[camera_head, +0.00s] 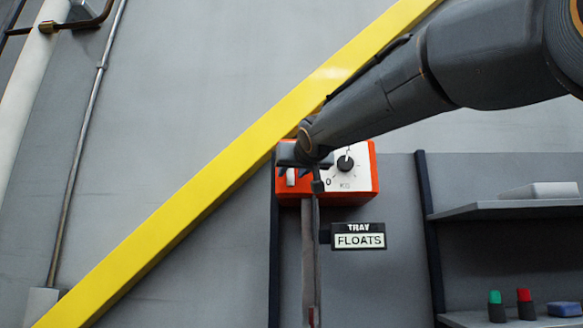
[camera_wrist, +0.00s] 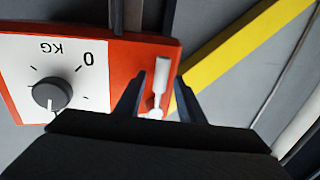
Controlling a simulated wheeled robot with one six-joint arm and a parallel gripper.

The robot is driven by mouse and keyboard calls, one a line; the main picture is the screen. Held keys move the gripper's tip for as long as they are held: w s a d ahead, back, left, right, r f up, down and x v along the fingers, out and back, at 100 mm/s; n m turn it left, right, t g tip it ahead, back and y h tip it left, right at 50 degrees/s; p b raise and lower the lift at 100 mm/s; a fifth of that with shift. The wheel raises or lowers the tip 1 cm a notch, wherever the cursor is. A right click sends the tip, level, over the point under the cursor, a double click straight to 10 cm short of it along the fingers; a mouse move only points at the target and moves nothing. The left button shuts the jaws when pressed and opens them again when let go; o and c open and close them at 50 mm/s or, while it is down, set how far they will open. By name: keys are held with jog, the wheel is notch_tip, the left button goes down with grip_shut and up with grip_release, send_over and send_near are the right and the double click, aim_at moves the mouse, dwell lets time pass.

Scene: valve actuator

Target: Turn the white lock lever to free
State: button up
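The white lock lever (camera_wrist: 160,82) stands upright on the left part of the front of the red-orange box (camera_wrist: 110,45). In the head view, a piece of the lever (camera_head: 291,177) shows just below my gripper (camera_head: 293,170); its upper part is hidden. In the wrist view, where the box appears upside down, my gripper (camera_wrist: 160,78) is open, with one dark finger on each side of the lever. A gap shows between the lever and each finger. I cannot tell how deep the fingers reach around it.
A white dial plate with a black knob (camera_head: 345,163), marked 0 and KG, is beside the lever on the box (camera_head: 368,178). A FLOATS sign (camera_head: 358,237) hangs below. A yellow diagonal beam (camera_head: 200,205) passes left of the box. Shelves (camera_head: 500,209) stand at the right.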

jog(key=shift+w, duration=0.1)
grip_shut()
